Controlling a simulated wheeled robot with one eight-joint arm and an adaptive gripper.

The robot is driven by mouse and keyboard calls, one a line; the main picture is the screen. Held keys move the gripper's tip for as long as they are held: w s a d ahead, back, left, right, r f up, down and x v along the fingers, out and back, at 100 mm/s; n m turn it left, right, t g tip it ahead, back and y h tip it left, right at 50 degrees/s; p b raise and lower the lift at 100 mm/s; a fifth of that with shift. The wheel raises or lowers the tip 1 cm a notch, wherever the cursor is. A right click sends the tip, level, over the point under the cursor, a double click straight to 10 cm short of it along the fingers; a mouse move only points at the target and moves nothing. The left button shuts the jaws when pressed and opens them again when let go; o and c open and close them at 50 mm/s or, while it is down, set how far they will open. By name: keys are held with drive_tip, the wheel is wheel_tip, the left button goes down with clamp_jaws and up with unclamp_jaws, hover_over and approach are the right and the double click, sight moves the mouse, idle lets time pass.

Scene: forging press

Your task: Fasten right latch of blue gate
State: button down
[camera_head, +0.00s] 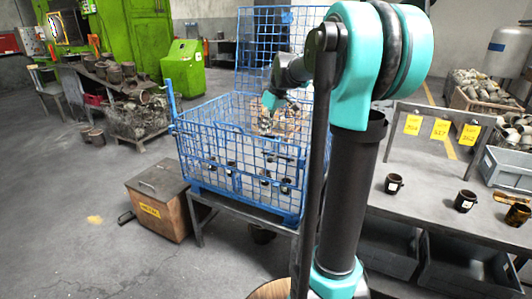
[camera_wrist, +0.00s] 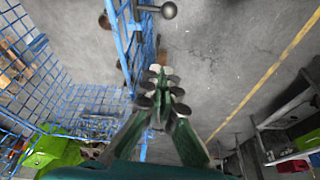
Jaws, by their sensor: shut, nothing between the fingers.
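The blue mesh cage (camera_head: 240,180) stands on a grey table, with a tall blue mesh panel (camera_head: 262,40) upright at its back. In the wrist view a blue mesh frame (camera_wrist: 122,45) runs up the picture just left of my fingers. A grey latch handle with a round knob (camera_wrist: 168,10) sticks out from it to the right near the top edge. My gripper (camera_wrist: 163,82) is shut and empty, below the knob in the picture and apart from it. In the head view my gripper (camera_head: 270,105) is near the panel's foot. My arm hides the cage's right side.
A wooden box (camera_head: 160,200) stands on the floor left of the cage. A grey table (camera_head: 425,200) with dark mugs and yellow tags is at the right. Bare floor (camera_wrist: 220,50) lies right of my fingers in the wrist view.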

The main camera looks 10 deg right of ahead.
drive_tip(key=shift+f, duration=0.1)
approach(266, 152)
drive_tip(key=shift+s+a+f, duration=1.65)
drive_tip(key=shift+s+f, duration=0.05)
drive_tip(key=shift+f, duration=1.2)
drive_tip(key=s+d, duration=0.2)
drive_tip(key=d, duration=0.1)
drive_tip(key=shift+s+d, duration=0.3)
drive_tip(key=shift+s, duration=0.1)
